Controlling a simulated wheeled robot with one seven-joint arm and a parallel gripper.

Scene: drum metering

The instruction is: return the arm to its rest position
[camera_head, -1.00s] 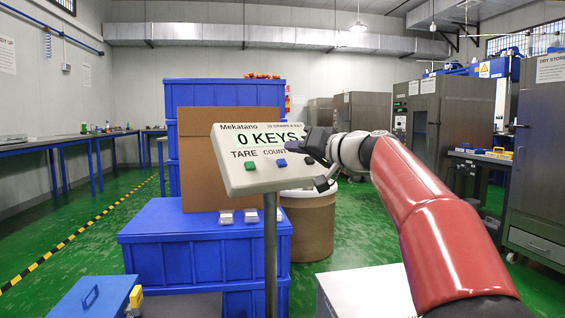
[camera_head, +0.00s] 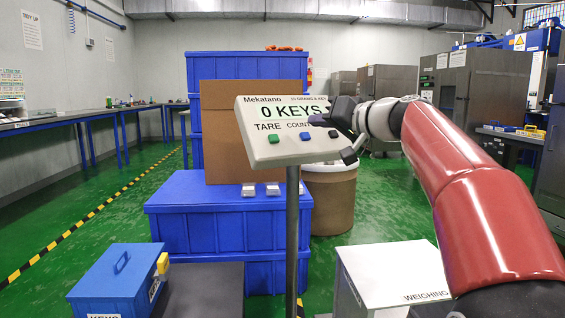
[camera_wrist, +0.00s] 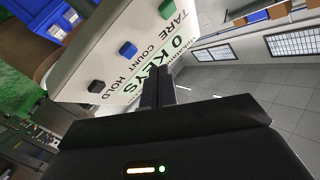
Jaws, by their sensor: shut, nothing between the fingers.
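My red arm (camera_head: 455,190) reaches in from the right in the head view. Its dark gripper (camera_head: 340,115) is at the right side of the scale display (camera_head: 285,135), in front of part of its face. The display reads "0 KEYS" and has green, blue and black buttons. In the wrist view, my gripper's fingers (camera_wrist: 157,85) are together and empty. They overlap the display panel (camera_wrist: 110,60) there, and I cannot tell whether they touch it.
A blue "KEYS" box (camera_head: 110,285) stands front left and a white weighing table (camera_head: 390,275) front right. Blue crates (camera_head: 215,220), a cardboard sheet (camera_head: 220,150) and a brown drum (camera_head: 330,200) stand behind the display. Green floor (camera_head: 60,220) is open at left.

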